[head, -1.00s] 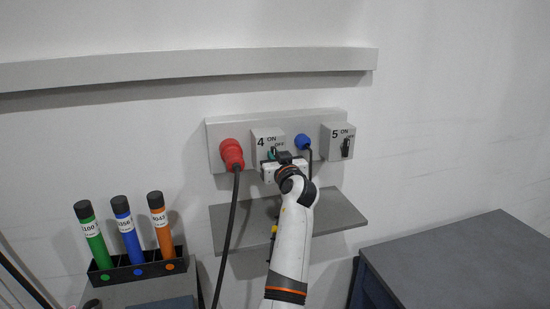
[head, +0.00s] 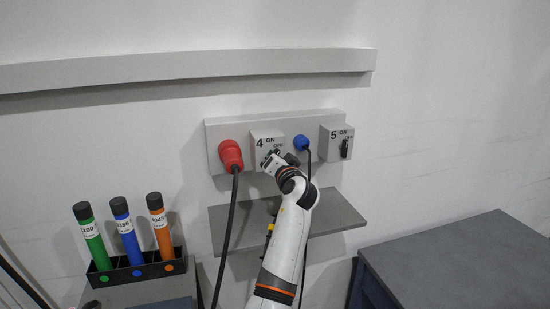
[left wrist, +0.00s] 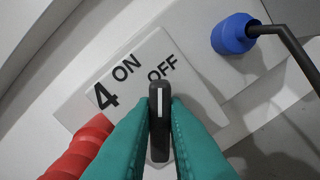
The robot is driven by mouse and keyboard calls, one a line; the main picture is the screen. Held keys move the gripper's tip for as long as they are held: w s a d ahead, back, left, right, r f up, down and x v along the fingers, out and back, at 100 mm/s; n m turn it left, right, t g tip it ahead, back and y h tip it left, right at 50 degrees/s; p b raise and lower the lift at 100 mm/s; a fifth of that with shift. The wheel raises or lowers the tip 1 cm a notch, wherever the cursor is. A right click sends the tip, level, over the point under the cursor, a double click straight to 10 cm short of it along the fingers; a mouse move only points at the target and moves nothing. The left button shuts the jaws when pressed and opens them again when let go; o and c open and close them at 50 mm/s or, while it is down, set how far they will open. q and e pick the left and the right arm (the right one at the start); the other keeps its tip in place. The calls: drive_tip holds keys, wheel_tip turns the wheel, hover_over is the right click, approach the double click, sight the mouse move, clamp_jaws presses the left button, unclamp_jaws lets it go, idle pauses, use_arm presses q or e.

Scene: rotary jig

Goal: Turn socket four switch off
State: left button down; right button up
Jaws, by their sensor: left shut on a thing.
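The socket four box (head: 259,150) is a light grey block with a "4" and ON and OFF labels, on the wall panel. In the left wrist view its face (left wrist: 190,92) appears tilted. Its black switch knob (left wrist: 159,125) has a white line and points up at the OFF label in that view. My left gripper (head: 270,157) is at the box in the head view. Its teal fingers (left wrist: 159,108) are shut on the knob from both sides. The gripper hides most of the knob in the head view. My right gripper is not in view.
A red plug (head: 231,155) with a black cable is left of the box, and a blue plug (head: 301,142) is right. The socket five box (head: 329,147) is farther right. A grey shelf (head: 340,215) lies below. A rack (head: 150,262) holds three coloured tubes.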

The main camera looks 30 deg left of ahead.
use_arm(q)
drive_tip(key=shift+w+m+p, duration=0.1)
drive_tip(key=shift+m+p, duration=2.25)
drive_tip(key=shift+m, duration=2.75)
drive_tip(key=c, duration=1.6)
unclamp_jaws()
drive_tip(key=shift+o, duration=0.8)
drive_tip(key=shift+w+f, duration=0.1)
drive_tip(key=shift+f, duration=0.15)
